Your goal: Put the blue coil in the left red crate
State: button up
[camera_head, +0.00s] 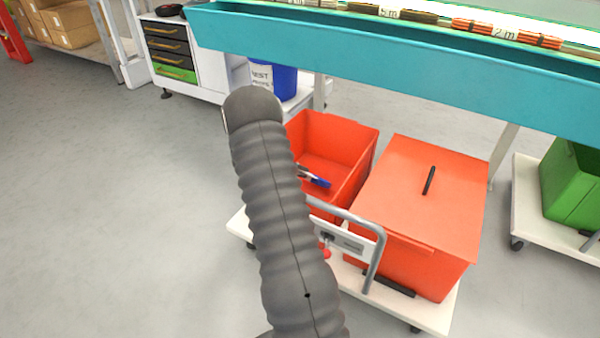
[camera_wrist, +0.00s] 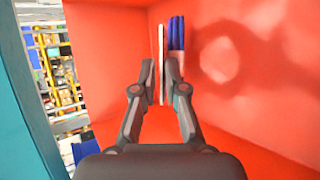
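The left red crate (camera_head: 345,146) is open and stands on a white cart. My gripper (camera_wrist: 161,72) is inside it, its fingers close together with a thin pale strip (camera_wrist: 162,50) between them. The strip seems to be part of the blue coil (camera_wrist: 177,33), whose blue strands and white band show just beyond the right finger. The blue coil also shows inside the crate in the head view (camera_head: 320,182). The right finger hides part of the coil. I cannot tell whether the coil touches the crate. My arm hides the crate's left side in the head view.
A lidded red crate (camera_head: 420,195) with a black handle stands right of the open one. A metal cart handle (camera_head: 350,217) rises in front. A green crate (camera_head: 570,185) is at far right. The left floor is clear.

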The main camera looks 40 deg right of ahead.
jog(key=shift+o, duration=0.8)
